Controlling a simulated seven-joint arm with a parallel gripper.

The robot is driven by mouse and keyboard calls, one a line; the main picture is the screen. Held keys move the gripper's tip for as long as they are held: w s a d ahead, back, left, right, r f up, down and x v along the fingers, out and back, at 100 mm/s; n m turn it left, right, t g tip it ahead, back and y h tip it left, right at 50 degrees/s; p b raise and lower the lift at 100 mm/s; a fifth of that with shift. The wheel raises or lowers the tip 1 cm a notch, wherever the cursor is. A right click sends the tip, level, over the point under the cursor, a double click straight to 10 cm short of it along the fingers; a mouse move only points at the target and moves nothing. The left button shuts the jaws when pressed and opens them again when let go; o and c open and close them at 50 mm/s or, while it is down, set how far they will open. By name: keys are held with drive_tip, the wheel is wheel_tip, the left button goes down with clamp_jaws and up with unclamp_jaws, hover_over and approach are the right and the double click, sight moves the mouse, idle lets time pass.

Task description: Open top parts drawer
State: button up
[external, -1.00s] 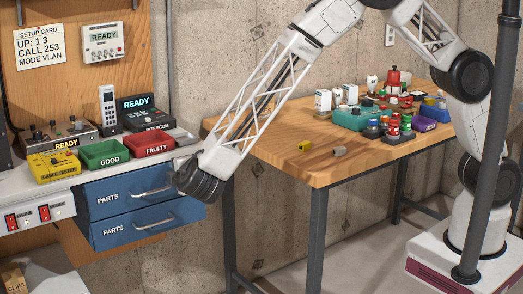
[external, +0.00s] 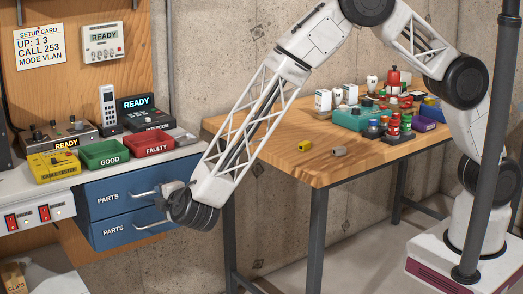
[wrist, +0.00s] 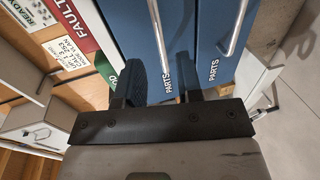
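The top parts drawer (external: 104,197) is a blue front labelled PARTS with a silver bar handle (external: 146,194). It looks closed, flush with the lower drawer. In the wrist view the top drawer (wrist: 124,25) is the left blue front, and its handle (wrist: 158,38) lies in line with the gap between my fingers. My gripper (wrist: 161,78) is open, one finger to each side of that line; I cannot tell whether either touches the handle. In the external view my gripper (external: 168,190) is at the right end of the top handle, partly hidden by my wrist.
The lower parts drawer (external: 112,232) has its own handle (external: 153,228) close below my wrist. Above stand the green GOOD tray (external: 105,153), the red FAULTY tray (external: 152,146) and the yellow cable tester (external: 55,167). The wooden table (external: 275,153) stands to the right.

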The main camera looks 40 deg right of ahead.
sight(154, 191)
drive_tip(key=shift+x, duration=3.4)
clamp_jaws()
